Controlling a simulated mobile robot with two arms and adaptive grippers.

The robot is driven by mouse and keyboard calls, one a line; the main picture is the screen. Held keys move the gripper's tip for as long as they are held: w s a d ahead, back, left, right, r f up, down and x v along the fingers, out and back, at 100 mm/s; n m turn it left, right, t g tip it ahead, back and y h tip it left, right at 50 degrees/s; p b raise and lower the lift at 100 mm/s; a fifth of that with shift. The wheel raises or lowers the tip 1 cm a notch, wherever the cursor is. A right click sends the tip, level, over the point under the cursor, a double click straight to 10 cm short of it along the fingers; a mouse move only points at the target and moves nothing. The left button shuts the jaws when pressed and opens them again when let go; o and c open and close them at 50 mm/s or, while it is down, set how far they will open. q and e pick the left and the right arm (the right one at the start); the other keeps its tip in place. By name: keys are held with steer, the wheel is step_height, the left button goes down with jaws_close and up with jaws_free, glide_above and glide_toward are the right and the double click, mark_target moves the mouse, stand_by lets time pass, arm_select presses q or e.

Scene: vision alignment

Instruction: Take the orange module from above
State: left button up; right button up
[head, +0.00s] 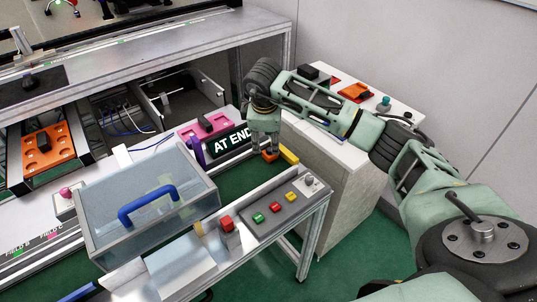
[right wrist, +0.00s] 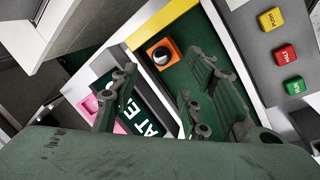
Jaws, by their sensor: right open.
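A small orange module (right wrist: 158,56) with a round dark lens on its face sits on a dark green surface beside a yellow strip. In the head view the orange module (head: 270,156) shows just below my right gripper (head: 265,145), partly hidden by it. My right gripper also shows in the right wrist view (right wrist: 168,95), with its two fingers spread and nothing between their tips. The module lies beyond the fingertips there, apart from them as far as I can tell. My left gripper is not in view.
An "AT END" sign (head: 232,142) and a pink block (head: 203,126) stand left of the gripper. A button panel (head: 285,208) is in front. A clear box with a blue handle (head: 148,203) is at left. A side cabinet (head: 335,160) stands at right.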

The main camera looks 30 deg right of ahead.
mark_target(270, 149)
steer(key=shift+d+f, duration=0.2)
steer(key=shift+f, duration=0.15)
steer(key=p+x, duration=0.1)
steer(key=x, duration=0.4)
steer(key=shift+d+p, duration=0.25)
steer(key=shift+p, duration=0.1)
steer(key=shift+r, duration=0.1)
jaws_close()
